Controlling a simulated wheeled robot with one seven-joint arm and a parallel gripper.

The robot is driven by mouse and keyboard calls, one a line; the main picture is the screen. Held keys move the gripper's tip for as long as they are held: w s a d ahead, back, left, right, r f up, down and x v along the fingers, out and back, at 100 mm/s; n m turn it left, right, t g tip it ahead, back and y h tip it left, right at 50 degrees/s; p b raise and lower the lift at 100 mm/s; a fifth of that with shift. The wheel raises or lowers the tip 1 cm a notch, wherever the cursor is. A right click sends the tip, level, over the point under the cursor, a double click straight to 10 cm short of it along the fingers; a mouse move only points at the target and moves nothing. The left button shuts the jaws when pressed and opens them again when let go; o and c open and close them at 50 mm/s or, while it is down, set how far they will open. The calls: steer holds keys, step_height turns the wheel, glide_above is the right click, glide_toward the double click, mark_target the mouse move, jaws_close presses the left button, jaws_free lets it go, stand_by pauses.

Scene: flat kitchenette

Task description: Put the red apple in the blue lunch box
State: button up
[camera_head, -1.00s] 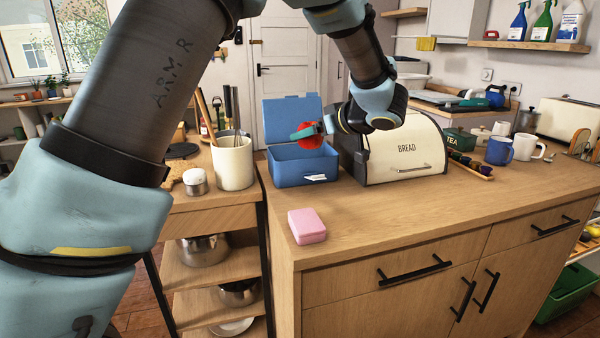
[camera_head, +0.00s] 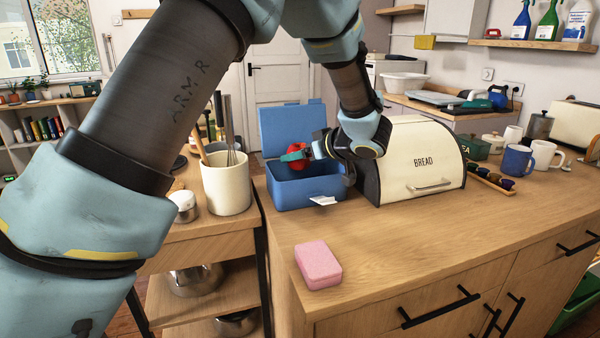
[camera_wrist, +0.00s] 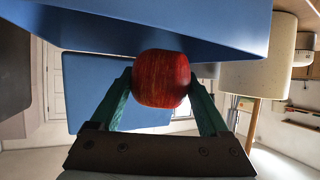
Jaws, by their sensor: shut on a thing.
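My gripper (camera_head: 294,156) is shut on the red apple (camera_head: 297,152), with a green finger showing on its near side. In the head view the apple is over the opening of the blue lunch box (camera_head: 308,192), near the raised lid (camera_head: 290,128). In the wrist view the apple (camera_wrist: 161,79) sits between both green fingers, with the blue box wall (camera_wrist: 150,28) beside it. I cannot tell whether the apple touches the box. The inside floor of the box is hidden.
The cream bread bin (camera_head: 425,160) stands close right of the lunch box. A utensil crock (camera_head: 226,187) stands to the left. A pink block (camera_head: 318,264) lies in front on the counter. The front middle of the counter is clear.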

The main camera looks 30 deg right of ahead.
steer(key=shift+f+p, duration=0.3)
steer(key=shift+f, duration=1.95)
steer(key=shift+f, duration=0.1)
steer(key=shift+s+a+f, duration=0.1)
steer(key=shift+f, duration=0.5)
steer(key=o, duration=1.1)
steer(key=shift+o, duration=1.1)
steer(key=shift+s+f, duration=0.1)
steer(key=shift+f, duration=0.15)
steer(key=shift+r, duration=0.65)
steer(key=b+v, duration=0.2)
steer(key=v, duration=1)
steer(key=shift+r, duration=0.3)
